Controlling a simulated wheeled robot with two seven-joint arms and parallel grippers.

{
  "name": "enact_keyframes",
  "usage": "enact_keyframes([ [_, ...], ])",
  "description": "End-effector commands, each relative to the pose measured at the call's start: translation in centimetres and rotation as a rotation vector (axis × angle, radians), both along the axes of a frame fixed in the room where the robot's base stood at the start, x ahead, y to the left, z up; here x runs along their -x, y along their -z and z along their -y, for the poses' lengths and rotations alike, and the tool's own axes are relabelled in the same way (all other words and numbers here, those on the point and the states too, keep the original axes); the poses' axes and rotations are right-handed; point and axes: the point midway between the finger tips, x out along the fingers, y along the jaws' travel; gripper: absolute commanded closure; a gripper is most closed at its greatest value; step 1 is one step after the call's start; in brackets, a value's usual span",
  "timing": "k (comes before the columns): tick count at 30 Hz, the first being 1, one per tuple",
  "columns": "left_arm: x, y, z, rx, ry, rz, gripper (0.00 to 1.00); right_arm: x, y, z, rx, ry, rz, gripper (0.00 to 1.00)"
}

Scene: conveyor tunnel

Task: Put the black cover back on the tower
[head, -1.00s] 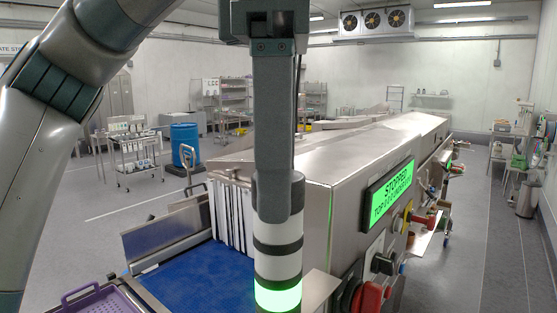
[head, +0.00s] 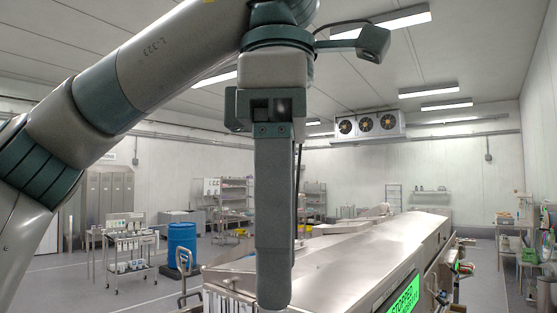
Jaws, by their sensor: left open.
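My left gripper (head: 274,301) hangs straight down in the middle of the head view, seen edge-on so that one finger hides the other. It is open. No black cover shows between or beside the fingers. The tower is not visible; the area below the fingertips is cut off by the lower edge. The black cover is not seen anywhere. My right gripper is not in view.
The long steel tunnel machine (head: 350,255) runs back behind the gripper, with a lit green screen (head: 403,298) at lower right. A blue barrel (head: 182,243) and a trolley (head: 130,255) stand on the left.

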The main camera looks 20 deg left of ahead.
Motion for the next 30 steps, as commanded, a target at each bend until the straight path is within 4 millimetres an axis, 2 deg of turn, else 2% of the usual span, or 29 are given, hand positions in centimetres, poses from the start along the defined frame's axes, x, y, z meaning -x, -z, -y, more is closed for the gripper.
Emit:
enact_keyframes([
  [1, 0.0, -1.1, 0.0, 0.001, -0.005, 0.004, 0.42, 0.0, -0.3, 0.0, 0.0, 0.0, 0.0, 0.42],
  [8, 0.0, -4.3, 0.0, 0.002, -0.005, 0.005, 0.42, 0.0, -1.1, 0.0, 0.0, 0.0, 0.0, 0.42],
  [18, 0.0, -6.4, 0.0, 0.0, -0.002, 0.001, 0.42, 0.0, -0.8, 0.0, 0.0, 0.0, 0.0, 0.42],
  [30, 0.0, -6.7, 0.0, 0.001, 0.0, 0.0, 0.42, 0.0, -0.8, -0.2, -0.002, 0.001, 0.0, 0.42],
])
